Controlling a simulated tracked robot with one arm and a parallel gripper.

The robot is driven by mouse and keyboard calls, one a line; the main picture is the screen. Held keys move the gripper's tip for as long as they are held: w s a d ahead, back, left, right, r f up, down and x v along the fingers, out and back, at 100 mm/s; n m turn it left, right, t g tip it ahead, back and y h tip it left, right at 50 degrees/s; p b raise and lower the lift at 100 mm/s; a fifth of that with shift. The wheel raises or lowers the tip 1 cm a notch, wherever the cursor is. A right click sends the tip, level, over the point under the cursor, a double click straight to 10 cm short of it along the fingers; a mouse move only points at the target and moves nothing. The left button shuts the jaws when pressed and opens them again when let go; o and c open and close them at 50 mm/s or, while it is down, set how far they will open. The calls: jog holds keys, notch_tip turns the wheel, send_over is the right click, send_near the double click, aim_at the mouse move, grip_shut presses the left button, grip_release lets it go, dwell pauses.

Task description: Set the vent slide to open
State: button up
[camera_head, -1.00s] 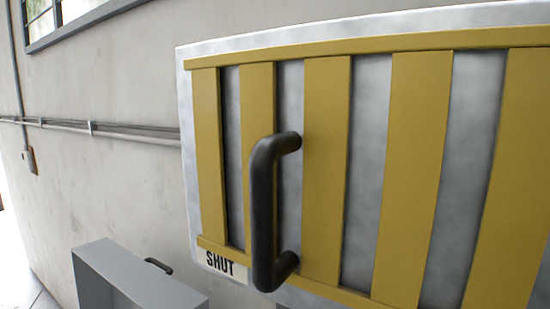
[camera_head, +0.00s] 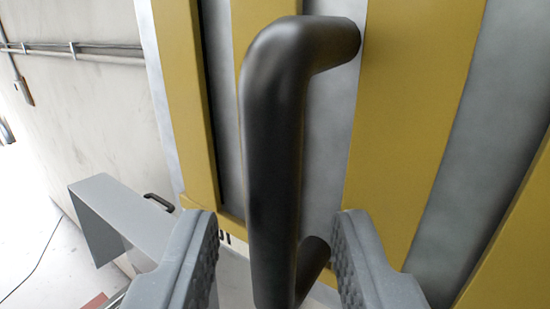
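The vent slide (camera_head: 405,110) is a yellow slatted panel over a pale grey metal plate, filling the middle and right of the view. Its black bar handle (camera_head: 272,150) stands upright and close to the camera. My gripper (camera_head: 277,225) is open, with one grey ridged finger on each side of the handle's lower part. I see a gap on both sides, so the fingers do not appear to touch it. The label at the lower left of the slide is mostly hidden behind my left finger and the handle.
A grey open-fronted box (camera_head: 120,215) with a small black handle (camera_head: 159,201) stands at the lower left by the wall. A conduit pipe (camera_head: 75,50) runs along the pale wall. The floor at the far left looks mostly clear.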

aim_at(273, 243)
jog(key=shift+w+r+p, duration=0.2)
jog(key=shift+w+p, duration=0.35)
jog(key=shift+w, duration=0.4)
jog(key=shift+w+f, duration=0.2)
jog(key=shift+w, duration=0.4)
grip_shut()
jog(key=shift+s+d+b, duration=0.2)
jog(key=shift+s+d, duration=0.3)
jog(key=shift+d, duration=0.25)
jog(key=shift+s+d+b, duration=0.15)
jog(key=shift+s+d, duration=0.35)
jog(key=shift+d, duration=0.25)
